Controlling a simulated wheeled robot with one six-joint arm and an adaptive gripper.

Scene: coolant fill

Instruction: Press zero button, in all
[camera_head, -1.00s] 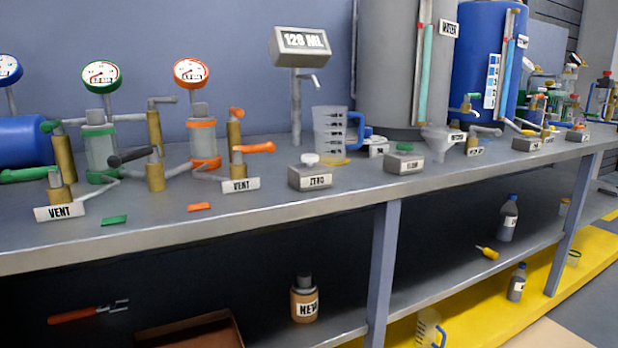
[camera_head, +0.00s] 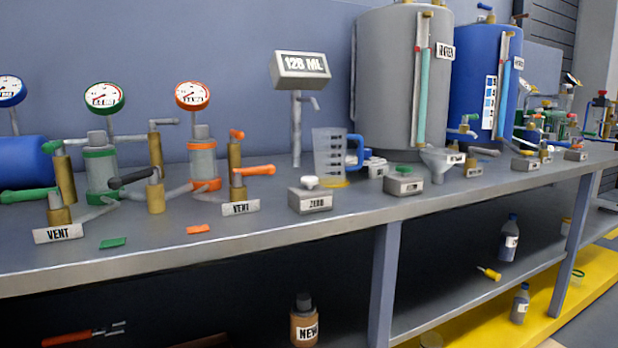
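The zero button is a white cap (camera_head: 310,182) on top of a small grey box (camera_head: 311,201) labelled ZERO, near the front edge of the bench. A display (camera_head: 302,65) on a post behind it seems to read 128 ML. A clear measuring jug (camera_head: 330,153) with a blue handle stands on a yellow base behind and right of the box, below the display's spout. My gripper is not in view.
A similar grey box with a green button (camera_head: 403,181) sits to the right. Valves with an orange lever (camera_head: 254,170) and a VENT label (camera_head: 240,208) stand left. A grey tank (camera_head: 385,90) and a blue tank (camera_head: 470,70) stand behind. The bench (camera_head: 300,235) front strip is mostly clear.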

